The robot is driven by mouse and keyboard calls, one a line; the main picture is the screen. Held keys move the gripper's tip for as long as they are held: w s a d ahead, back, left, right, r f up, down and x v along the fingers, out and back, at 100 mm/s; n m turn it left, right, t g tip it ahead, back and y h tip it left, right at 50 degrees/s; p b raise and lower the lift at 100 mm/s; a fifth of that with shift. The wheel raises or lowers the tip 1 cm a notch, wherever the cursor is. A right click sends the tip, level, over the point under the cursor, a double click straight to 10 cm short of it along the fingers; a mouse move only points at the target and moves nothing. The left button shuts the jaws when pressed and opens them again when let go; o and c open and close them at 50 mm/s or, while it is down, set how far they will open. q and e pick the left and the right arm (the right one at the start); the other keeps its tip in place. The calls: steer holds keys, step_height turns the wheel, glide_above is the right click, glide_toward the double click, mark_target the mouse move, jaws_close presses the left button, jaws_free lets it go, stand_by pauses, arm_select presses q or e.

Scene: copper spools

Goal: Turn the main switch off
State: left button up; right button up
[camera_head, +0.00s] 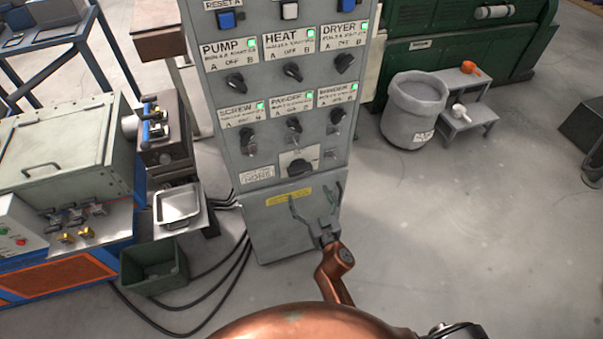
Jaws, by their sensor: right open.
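The grey control cabinet (222,190) stands in the middle, its front panel facing me. Low on this panel a large black rotary knob (300,168) sits on a pale plate; it looks like the main switch, but its setting is too small to read. My right gripper (316,199) is open and empty, in front of the cabinet's lower part, just below this knob. Its two thin fingers are spread and point up. I cannot tell whether they touch the cabinet. My copper-coloured right arm comes up from the bottom. My left gripper is not in view.
Above the main knob are rows of smaller black knobs (292,71) with lit green lamps. A yellow label (289,197) is below it. A metal tray (180,206), green bin (154,267) and black cables are at left.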

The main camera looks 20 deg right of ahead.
mark_target(301, 173)
steer(key=shift+t, duration=0.3)
steer(key=w+r, duration=0.1)
steer(key=w, duration=0.1)
steer(key=w+r, duration=0.1)
steer(key=w, duration=0.2)
steer(key=w+r, duration=0.1)
steer(key=w, duration=0.2)
steer(key=shift+a+b, duration=0.2)
steer(key=shift+b, duration=0.1)
steer(key=shift+c, duration=0.6)
steer(key=c, duration=1)
steer(key=shift+c, duration=0.2)
